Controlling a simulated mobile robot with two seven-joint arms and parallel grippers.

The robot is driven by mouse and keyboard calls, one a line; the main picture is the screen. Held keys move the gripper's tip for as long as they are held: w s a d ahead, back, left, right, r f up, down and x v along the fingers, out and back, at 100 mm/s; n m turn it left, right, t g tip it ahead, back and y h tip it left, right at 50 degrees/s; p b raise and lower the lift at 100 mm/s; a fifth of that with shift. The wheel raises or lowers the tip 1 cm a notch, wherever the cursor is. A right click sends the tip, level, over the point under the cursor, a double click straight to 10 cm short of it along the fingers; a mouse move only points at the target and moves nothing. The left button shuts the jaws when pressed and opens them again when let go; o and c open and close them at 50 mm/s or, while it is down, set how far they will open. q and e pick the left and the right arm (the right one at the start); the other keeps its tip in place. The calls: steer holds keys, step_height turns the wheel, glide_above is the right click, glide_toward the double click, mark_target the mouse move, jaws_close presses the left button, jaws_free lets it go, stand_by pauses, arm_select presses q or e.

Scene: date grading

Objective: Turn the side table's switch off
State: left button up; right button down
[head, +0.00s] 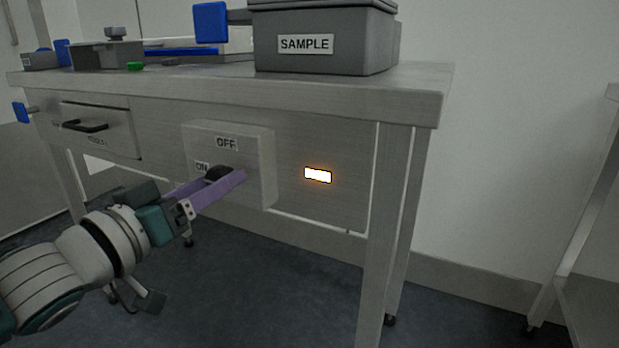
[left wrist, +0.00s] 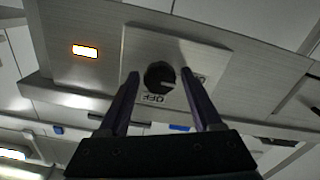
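The side table's switch is a round black knob (head: 217,173) on a raised grey box (head: 258,165) on the table's front. OFF is printed above the knob and ON to its left. In the left wrist view the knob (left wrist: 159,77) shows a pale mark pointing towards the ON label. A rectangular lamp (head: 317,175) right of the box glows white-orange. My left gripper (head: 226,180) is at the knob, its purple fingers open. In the left wrist view its fingertips (left wrist: 160,73) lie either side of the knob, with gaps showing. My right gripper is out of view.
The side table (head: 300,90) carries a grey SAMPLE box (head: 325,45) and other grey and blue items. A drawer (head: 100,128) with a black handle is left of the switch box. Another metal table stands at the right edge.

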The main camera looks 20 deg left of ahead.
arm_select(q)
jaws_close()
stand_by(0.3)
steer(key=shift+m, duration=0.3)
steer(key=m+p, duration=0.1)
steer(key=m, duration=1.6)
steer(key=shift+p, duration=0.3)
steer(key=shift+m, duration=0.3)
steer(key=shift+o, duration=1.2)
jaws_free()
